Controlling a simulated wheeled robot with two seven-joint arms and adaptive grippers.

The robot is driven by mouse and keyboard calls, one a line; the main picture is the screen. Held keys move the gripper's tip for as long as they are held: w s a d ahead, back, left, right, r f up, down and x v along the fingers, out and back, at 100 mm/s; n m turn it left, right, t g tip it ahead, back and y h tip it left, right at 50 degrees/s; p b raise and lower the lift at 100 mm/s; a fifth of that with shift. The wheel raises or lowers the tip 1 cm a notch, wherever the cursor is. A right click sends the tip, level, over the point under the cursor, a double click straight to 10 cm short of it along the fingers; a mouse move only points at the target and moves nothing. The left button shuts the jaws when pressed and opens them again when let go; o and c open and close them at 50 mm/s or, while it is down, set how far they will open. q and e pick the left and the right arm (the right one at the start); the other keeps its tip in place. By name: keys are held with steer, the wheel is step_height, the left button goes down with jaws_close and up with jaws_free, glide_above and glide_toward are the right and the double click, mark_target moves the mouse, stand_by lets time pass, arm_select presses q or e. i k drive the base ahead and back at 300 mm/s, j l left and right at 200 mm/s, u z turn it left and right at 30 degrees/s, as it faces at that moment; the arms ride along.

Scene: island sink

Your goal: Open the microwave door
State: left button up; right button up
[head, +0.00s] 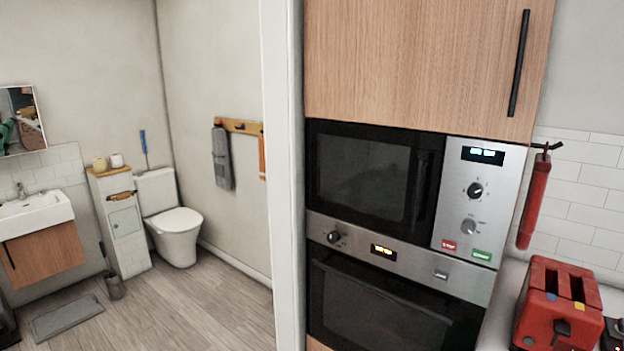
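The microwave (362,180) is built into a tall wooden cabinet, right of the picture's middle. Its dark glass door looks shut. A black vertical handle (419,190) is at the door's right side. The steel control panel (479,205) to the right has a lit display, two knobs, a red button and a green button (482,254). Neither of my grippers shows in the head view.
An oven (385,305) sits directly below the microwave, and a cabinet door (420,60) is above. A red toaster (555,305) stands on the counter at right. A bathroom with open floor (205,305) is at left.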

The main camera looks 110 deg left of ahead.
mark_target(427, 151)
steer(key=u, duration=3.55)
